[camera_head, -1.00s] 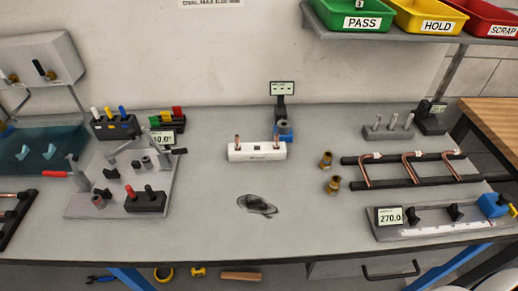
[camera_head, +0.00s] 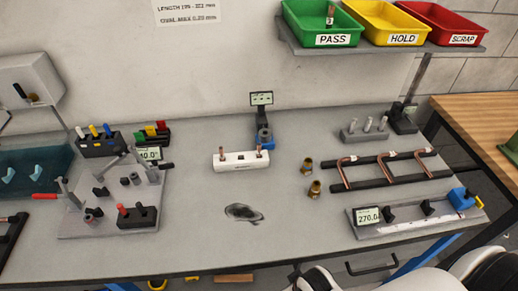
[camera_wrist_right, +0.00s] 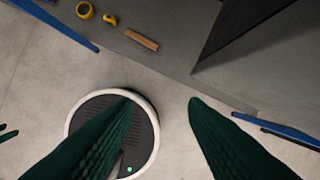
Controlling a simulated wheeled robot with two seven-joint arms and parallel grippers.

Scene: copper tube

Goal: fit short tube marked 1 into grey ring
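Two short copper tubes stand upright in a white block (camera_head: 240,163) near the middle of the table: a left one (camera_head: 222,153) and a right one (camera_head: 259,150). I cannot read a number on either. In the head view only my white right arm shows at the bottom right.
A small display (camera_head: 262,99) rises behind the stand. Two brass fittings (camera_head: 314,189) and a rack of bent copper tubes (camera_head: 385,169) lie to the right. A clamp fixture (camera_head: 105,215) stands left. The front middle is clear apart from a dark patch (camera_head: 243,212).

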